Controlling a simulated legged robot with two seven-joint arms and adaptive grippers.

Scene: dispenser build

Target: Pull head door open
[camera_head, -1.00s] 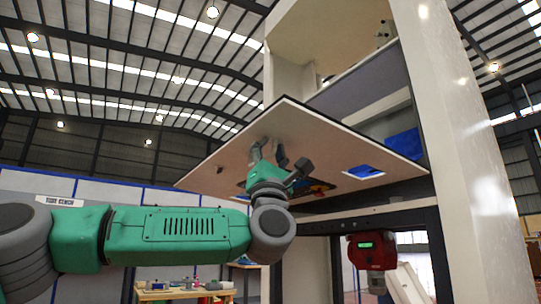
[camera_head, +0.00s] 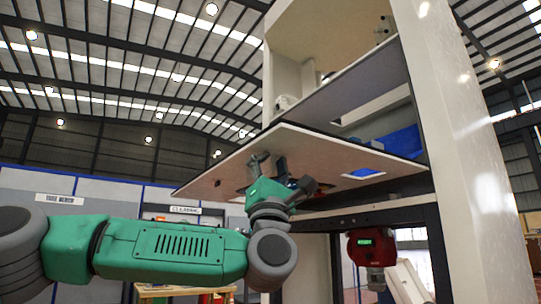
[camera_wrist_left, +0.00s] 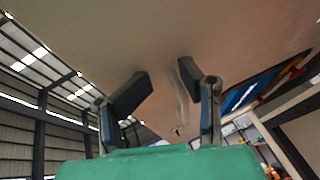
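The head door is a pale flat panel (camera_head: 335,152) on the tall white dispenser cabinet (camera_head: 460,150). It stands swung out from the cabinet, tilted close to level, and I see its outer face from below. In the left wrist view the door (camera_wrist_left: 200,30) fills the upper part. My left gripper (camera_head: 268,162) is under the door, close against that face. In the left wrist view its two fingers (camera_wrist_left: 160,85) are spread, with a narrow pale mark between them. I cannot tell whether they touch the panel. My right gripper is out of view.
Above the door the cabinet opening shows a grey shelf (camera_head: 350,90) and a blue part (camera_head: 402,142). A red device with a green display (camera_head: 371,247) hangs below. A workbench (camera_head: 185,291) stands in the background. Open air lies left of the door.

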